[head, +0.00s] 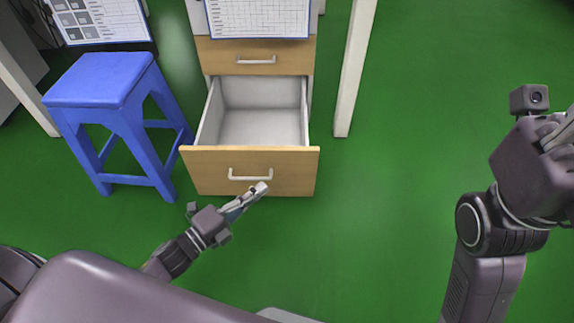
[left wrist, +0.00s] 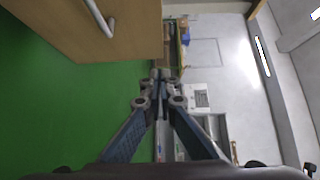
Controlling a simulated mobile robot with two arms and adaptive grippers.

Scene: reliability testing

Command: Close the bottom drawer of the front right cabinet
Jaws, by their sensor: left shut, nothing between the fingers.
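The bottom drawer (head: 250,171) of the cabinet is pulled out and empty, with a wooden front and a white handle (head: 250,176). Its front also shows at the upper left of the left wrist view (left wrist: 135,25). My left gripper (head: 262,187) is shut and empty, just in front of the drawer front, right of and below the handle. Its closed fingers show in the left wrist view (left wrist: 160,88); I cannot tell whether they touch the drawer. My right gripper (head: 561,128) is cut off at the right edge, far from the drawer, and its jaw opening is unclear.
The drawer above (head: 256,58) is shut. A blue stool (head: 105,85) stands left of the open drawer. A white table leg (head: 355,70) stands to its right. Papers (head: 257,17) lie above the cabinet. The green floor (head: 400,180) is clear between the drawer and my right arm.

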